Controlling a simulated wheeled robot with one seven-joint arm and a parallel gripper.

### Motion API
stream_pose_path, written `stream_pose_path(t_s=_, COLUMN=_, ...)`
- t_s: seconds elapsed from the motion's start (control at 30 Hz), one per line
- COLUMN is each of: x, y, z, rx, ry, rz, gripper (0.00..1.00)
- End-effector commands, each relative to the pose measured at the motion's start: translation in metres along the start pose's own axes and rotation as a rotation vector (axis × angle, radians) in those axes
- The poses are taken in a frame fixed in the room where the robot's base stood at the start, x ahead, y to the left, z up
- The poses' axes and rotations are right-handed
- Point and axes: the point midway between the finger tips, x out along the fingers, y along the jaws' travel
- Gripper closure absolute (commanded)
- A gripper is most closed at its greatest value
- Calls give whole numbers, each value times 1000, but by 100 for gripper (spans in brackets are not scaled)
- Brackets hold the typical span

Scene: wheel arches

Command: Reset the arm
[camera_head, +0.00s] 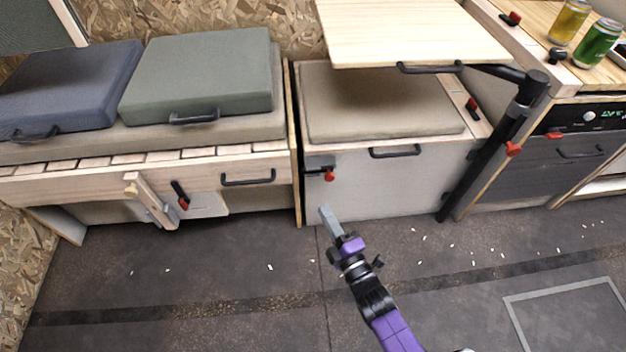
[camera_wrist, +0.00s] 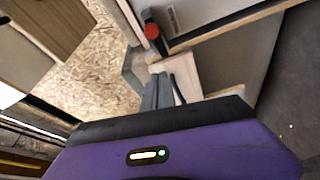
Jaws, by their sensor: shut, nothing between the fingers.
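My gripper (camera_head: 326,213) is at the end of my purple and black arm, in the lower middle of the head view. It is shut and empty, held in front of the pale front panel of the middle cabinet (camera_head: 390,188). In the wrist view the closed grey fingers (camera_wrist: 163,90) point away from the purple wrist housing. A red-tipped latch (camera_head: 329,175) on the cabinet front is just above the fingers in the head view. A red-tipped part also shows near the top of the wrist view (camera_wrist: 152,31).
A wooden tabletop (camera_head: 410,30) on a black post (camera_head: 490,150) overhangs the middle cabinet. A bench with a blue cushion (camera_head: 65,88) and a green cushion (camera_head: 200,75) stands left. Cans (camera_head: 600,43) stand on the right counter. The dark floor (camera_head: 200,290) has small pale scraps.

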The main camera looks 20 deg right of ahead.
Motion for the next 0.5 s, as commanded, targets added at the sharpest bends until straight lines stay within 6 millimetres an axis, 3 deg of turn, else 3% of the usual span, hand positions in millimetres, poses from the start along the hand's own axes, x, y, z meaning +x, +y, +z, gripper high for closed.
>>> stream_pose_path(t_s=0.37, x=0, y=-2, z=1, rx=91, ry=-6, rz=-10, gripper=100)
stream_pose_path(t_s=0.5, x=8, y=24, z=1, rx=262, ry=-12, rz=23, gripper=100)
